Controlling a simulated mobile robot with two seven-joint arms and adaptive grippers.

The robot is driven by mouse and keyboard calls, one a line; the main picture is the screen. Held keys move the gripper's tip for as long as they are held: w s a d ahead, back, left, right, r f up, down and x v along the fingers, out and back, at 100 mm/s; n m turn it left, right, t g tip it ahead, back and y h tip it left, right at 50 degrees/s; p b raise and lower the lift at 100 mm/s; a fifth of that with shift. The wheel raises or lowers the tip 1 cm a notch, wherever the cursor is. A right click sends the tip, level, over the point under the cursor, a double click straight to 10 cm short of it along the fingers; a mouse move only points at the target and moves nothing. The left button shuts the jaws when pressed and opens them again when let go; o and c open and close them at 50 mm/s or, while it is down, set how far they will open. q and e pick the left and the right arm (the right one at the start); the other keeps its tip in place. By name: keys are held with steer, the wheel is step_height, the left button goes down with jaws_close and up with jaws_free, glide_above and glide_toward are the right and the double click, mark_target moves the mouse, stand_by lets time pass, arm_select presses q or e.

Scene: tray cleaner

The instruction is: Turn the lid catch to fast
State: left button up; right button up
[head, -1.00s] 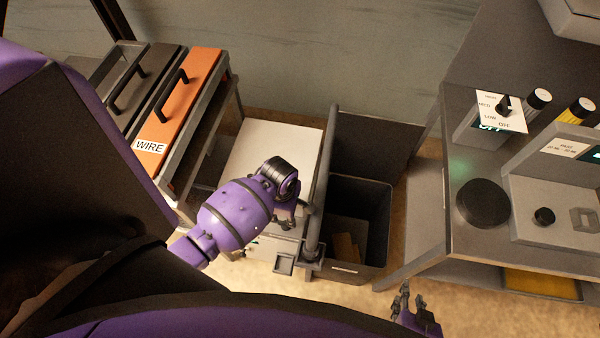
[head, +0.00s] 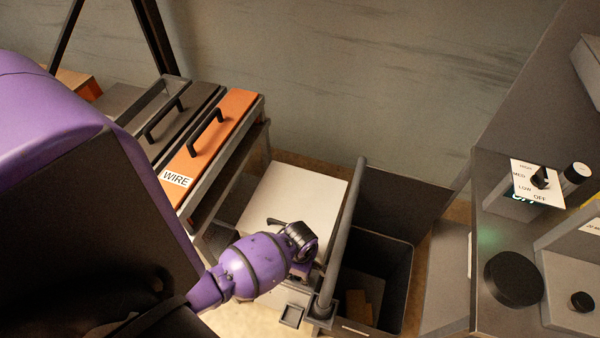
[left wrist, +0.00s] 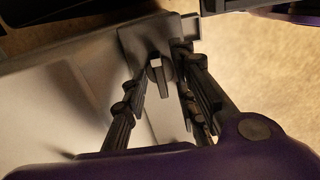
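The white-lidded box (head: 300,200) stands low in the middle of the head view. My left gripper (head: 306,270) is at its front edge, pointing down. In the left wrist view, the catch (left wrist: 160,76) is a small grey turning piece on a grey plate (left wrist: 148,38) at the box edge. My left gripper's fingers (left wrist: 161,64) are apart, one on each side of the catch. Whether they touch it I cannot tell. In the head view the arm and gripper hide the catch. My right gripper is out of view.
An open dark bin (head: 375,265) and an upright grey post (head: 345,235) stand just right of the box. An orange WIRE tray (head: 215,135) is on a rack at left. A bench with a black round knob (head: 514,278) and a dial (head: 540,178) is at right.

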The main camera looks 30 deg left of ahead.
arm_select(q)
jaws_close()
steer(key=shift+r+m+p, duration=0.1)
steer(key=shift+m+p, duration=0.2)
steer(key=shift+m, duration=0.3)
steer(key=shift+w+m, duration=0.1)
steer(key=shift+m, duration=0.6)
steer(key=m+p, duration=0.1)
steer(key=m, duration=0.2)
steer(key=shift+m, duration=0.3)
steer(key=m, duration=1.1)
steer(key=shift+m, duration=0.4)
